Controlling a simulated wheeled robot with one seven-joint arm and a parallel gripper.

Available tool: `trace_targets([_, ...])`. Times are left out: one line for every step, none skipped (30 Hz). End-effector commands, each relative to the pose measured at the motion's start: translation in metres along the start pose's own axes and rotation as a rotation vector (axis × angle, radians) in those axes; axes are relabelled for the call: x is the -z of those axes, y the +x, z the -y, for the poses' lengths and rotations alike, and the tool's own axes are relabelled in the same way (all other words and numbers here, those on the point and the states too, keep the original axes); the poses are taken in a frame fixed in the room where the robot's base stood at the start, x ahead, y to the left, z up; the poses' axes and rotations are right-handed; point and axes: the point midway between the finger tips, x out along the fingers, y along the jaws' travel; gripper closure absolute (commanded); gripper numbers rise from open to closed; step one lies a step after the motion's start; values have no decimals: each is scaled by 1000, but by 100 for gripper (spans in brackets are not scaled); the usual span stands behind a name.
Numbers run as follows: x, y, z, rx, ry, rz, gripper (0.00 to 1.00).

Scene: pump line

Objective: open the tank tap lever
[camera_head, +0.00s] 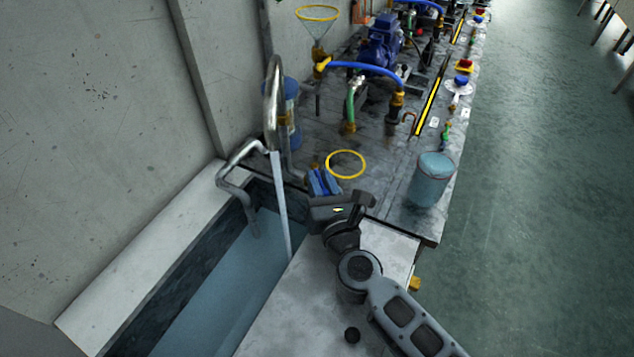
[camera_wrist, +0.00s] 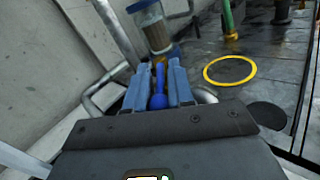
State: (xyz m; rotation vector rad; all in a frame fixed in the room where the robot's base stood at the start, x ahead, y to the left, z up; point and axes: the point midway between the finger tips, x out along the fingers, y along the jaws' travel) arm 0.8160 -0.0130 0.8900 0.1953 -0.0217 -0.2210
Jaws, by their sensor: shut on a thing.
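The tap lever (camera_wrist: 158,88) is a blue handle with a rounded end, seen between my fingers in the wrist view. My gripper (camera_head: 321,181) has its blue fingers closed around the lever, beside the tank's far end. In the head view the fingers mostly hide the lever. The tank (camera_head: 215,285) is a long trough with bluish water in it. A tall bent metal spout (camera_head: 273,105) stands at its far end, and a pale stream (camera_head: 282,205) runs down from it into the trough.
A yellow ring (camera_head: 346,152) lies on the grey bench right of my fingers. A blue-tinted container (camera_head: 432,180) stands near the bench's right edge. A clear cylinder with a blue top (camera_wrist: 150,25) stands just beyond the lever. Pumps and hoses fill the bench farther back.

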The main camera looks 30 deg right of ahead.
Motion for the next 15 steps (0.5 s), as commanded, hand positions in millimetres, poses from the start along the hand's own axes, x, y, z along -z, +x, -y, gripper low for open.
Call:
trace_targets([0,0,6,-30,0,-5,100])
trace_targets([0,1,6,-56,0,-10,100])
trace_targets([-1,1,6,-91,0,-17,100])
trace_targets([-1,1,6,-117,0,-22,100])
trace_targets([-1,1,6,-144,1,-28,100])
trace_targets([-1,1,8,-178,0,-35,100])
trace_targets([-1,2,8,-203,0,-39,100])
trace_targets([-2,2,9,-231,0,-45,100])
trace_targets([-2,3,11,-264,0,-51,100])
trace_targets([-3,3,12,-291,-1,-56,100])
trace_targets([-3,4,13,-318,-1,-61,100])
trace_targets([-4,5,14,-352,-1,-68,100])
trace_targets([-4,5,15,-378,-1,-73,100])
trace_targets([-4,5,16,-404,-1,-78,100])
trace_targets([-5,6,17,-436,-1,-85,100])
